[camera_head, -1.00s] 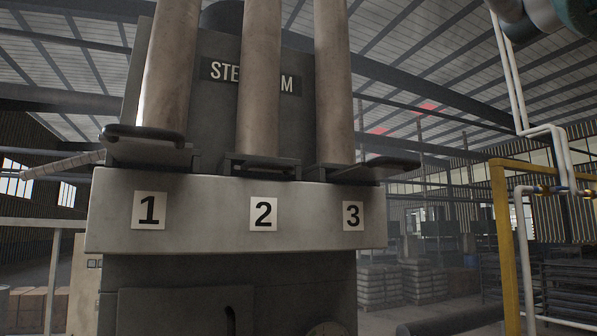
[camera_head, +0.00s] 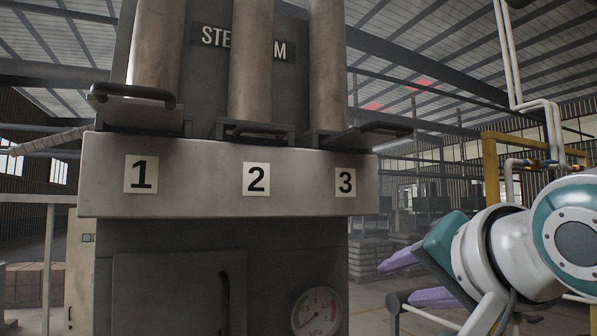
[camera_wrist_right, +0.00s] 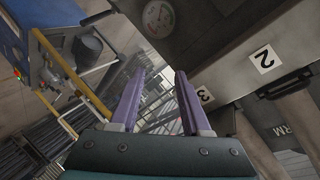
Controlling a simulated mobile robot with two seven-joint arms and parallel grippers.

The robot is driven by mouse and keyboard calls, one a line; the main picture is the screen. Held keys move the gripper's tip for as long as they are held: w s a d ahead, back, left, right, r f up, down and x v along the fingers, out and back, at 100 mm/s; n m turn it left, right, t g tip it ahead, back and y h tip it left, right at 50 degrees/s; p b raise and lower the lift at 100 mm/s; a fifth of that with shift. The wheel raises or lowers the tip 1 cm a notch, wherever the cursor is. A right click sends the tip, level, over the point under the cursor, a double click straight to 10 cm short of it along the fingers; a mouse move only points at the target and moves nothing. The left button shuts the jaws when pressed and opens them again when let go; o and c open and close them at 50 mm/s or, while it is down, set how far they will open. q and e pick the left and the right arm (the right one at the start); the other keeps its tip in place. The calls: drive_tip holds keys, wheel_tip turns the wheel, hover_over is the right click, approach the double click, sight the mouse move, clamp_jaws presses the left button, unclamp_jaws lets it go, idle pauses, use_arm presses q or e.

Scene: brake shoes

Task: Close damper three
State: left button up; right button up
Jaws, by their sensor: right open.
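Damper three is a flat dark plate with a bar handle (camera_head: 385,129) under the third pipe (camera_head: 327,65), above the label "3" (camera_head: 345,182). Its plate and handle stick out to the right past the grey ledge (camera_head: 300,204). My right gripper (camera_head: 395,284), with purple fingers, is open and empty. In the head view it is below and right of the handle, apart from it. In the right wrist view the open fingers (camera_wrist_right: 160,73) point toward the background, with the label "3" just right of them. The damper three handle is not clear there. My left gripper is not in view.
Damper one's handle (camera_head: 132,95) and damper two's handle (camera_head: 254,130) sit to the left on the same ledge. A pressure gauge (camera_head: 314,312) is on the cabinet below. A yellow frame (camera_head: 490,175) and white pipes (camera_head: 552,125) stand at the right.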

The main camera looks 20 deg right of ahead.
sight(396, 127)
drive_tip(key=w+d+r+m+t+h, duration=0.1)
drive_tip(key=d+r+m+t+h, duration=0.3)
drive_tip(key=r, duration=0.6)
drive_tip(key=w+d+r+m+t, duration=0.1)
drive_tip(key=r+m, duration=0.5)
drive_tip(key=r, duration=0.4)
drive_tip(key=p+x, duration=0.1)
drive_tip(key=x, duration=0.7)
drive_tip(key=shift+w+f, duration=0.15)
drive_tip(key=shift+w, duration=0.15)
drive_tip(key=shift+w+d, duration=0.3)
drive_tip(key=shift+w, duration=0.25)
drive_tip(key=shift+c, duration=0.3)
drive_tip(key=c, duration=0.4)
clamp_jaws()
